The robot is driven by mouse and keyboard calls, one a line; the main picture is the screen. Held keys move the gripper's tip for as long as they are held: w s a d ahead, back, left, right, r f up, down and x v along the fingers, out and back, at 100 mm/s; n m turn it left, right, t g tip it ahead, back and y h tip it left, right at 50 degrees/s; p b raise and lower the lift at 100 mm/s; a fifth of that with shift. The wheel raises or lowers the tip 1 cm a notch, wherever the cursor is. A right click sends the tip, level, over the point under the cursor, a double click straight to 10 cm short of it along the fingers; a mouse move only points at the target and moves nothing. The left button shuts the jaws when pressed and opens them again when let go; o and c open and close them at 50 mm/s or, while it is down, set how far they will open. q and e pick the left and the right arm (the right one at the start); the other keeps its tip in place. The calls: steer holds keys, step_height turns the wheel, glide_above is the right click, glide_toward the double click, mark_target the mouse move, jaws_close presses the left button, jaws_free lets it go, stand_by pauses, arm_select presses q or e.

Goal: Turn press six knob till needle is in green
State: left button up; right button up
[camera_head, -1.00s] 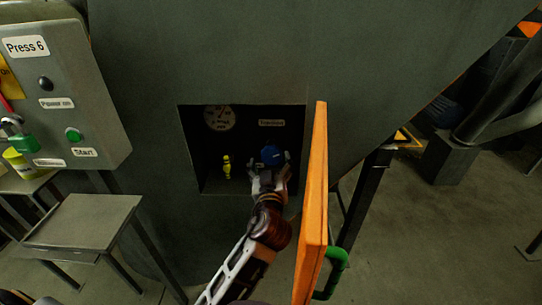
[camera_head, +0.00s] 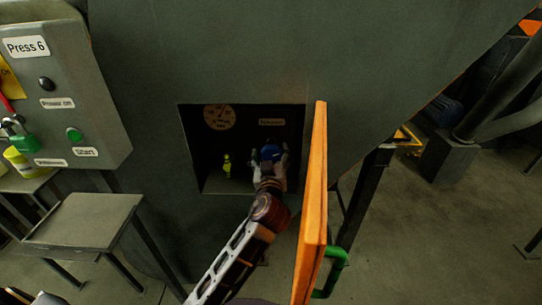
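The blue knob (camera_head: 271,153) sits in the recessed compartment (camera_head: 240,120) of the large grey machine, below a small label (camera_head: 271,122). My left gripper (camera_head: 269,158) reaches into the compartment with one finger on each side of the knob. I cannot tell whether the fingers press on it. The round gauge (camera_head: 219,117) is at the upper left of the compartment. Its needle and any green zone are too small and dim to read. The Press 6 sign (camera_head: 26,47) is on the control box at the left. My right gripper is not in view.
An orange door (camera_head: 313,200) with a green handle (camera_head: 334,270) stands open, close to the right of my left arm. A small yellow figure-like part (camera_head: 227,166) is in the compartment, left of the knob. A grey side table (camera_head: 83,222) stands at the lower left.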

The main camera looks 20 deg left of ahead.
arm_select(q)
steer(key=c, duration=0.7)
steer(key=shift+m, duration=0.3)
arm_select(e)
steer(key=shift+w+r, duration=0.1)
arm_select(q)
steer(key=shift+r+m+p, duration=0.1)
steer(key=shift+m+p, duration=0.4)
steer(key=shift+m, duration=0.5)
steer(key=m+p, duration=0.1)
steer(key=m, duration=0.2)
steer(key=shift+d+m+p, duration=0.1)
steer(key=shift+m+p, duration=0.2)
steer(key=shift+m, duration=0.1)
steer(key=shift+m+p, duration=0.4)
steer(key=shift+m, duration=0.9)
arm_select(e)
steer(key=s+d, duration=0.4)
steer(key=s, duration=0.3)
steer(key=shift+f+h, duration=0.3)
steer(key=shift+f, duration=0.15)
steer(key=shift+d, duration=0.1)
